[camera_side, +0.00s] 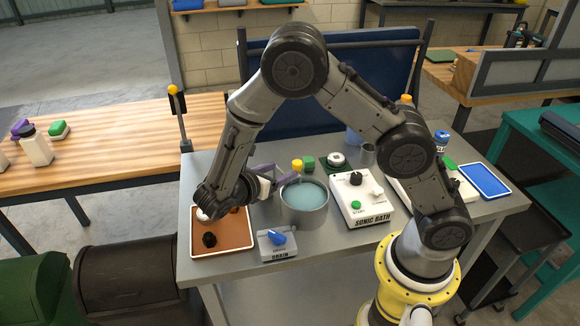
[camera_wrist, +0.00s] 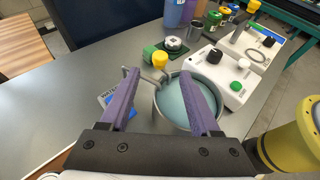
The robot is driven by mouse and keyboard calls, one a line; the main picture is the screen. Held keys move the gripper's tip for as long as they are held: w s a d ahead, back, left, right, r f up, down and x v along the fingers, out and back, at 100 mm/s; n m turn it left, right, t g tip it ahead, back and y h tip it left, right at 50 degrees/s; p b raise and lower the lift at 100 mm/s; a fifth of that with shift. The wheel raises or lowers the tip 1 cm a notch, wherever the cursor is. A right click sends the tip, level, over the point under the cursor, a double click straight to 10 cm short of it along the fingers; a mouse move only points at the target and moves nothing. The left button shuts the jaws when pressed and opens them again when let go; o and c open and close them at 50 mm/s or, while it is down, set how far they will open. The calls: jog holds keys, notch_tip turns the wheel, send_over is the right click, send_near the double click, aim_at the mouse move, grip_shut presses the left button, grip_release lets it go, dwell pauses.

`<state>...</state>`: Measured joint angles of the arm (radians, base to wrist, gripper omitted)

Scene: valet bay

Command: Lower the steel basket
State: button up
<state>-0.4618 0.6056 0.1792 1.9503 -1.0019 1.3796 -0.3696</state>
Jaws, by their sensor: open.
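I cannot make out a steel basket in either view. A round grey tub (camera_side: 304,211) of teal liquid stands on the grey bench; it also shows in the wrist view (camera_wrist: 160,112). My gripper (camera_side: 283,178) is open and empty, its purple fingers at the tub's left rim.
Beside the tub are a white SONIC BATH box (camera_side: 361,202), a DRAIN box (camera_side: 277,245) with a blue knob, and a brown tray (camera_side: 221,243) under my wrist. Behind are a green block (camera_side: 308,163) and a grey cup (camera_side: 368,154). A post (camera_side: 182,120) with a yellow top stands back left.

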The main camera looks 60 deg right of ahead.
jog(key=shift+v, duration=2.15)
jog(key=s+d+r+m+y, duration=0.5)
jog(key=s+d+r+m, duration=0.35)
jog(key=r, duration=0.45)
jog(key=s+r+m+t+y, duration=0.2)
jog(key=s+m+y, duration=0.2)
jog(key=s, duration=0.5)
jog(key=s+a+f+m+t+y, duration=0.1)
jog(key=a+m+t+y, duration=0.2)
jog(key=a, duration=0.4)
jog(key=shift+s+f+m+t+y, duration=0.35)
jog(key=shift+m+y, duration=0.35)
jog(key=shift+m, duration=0.55)
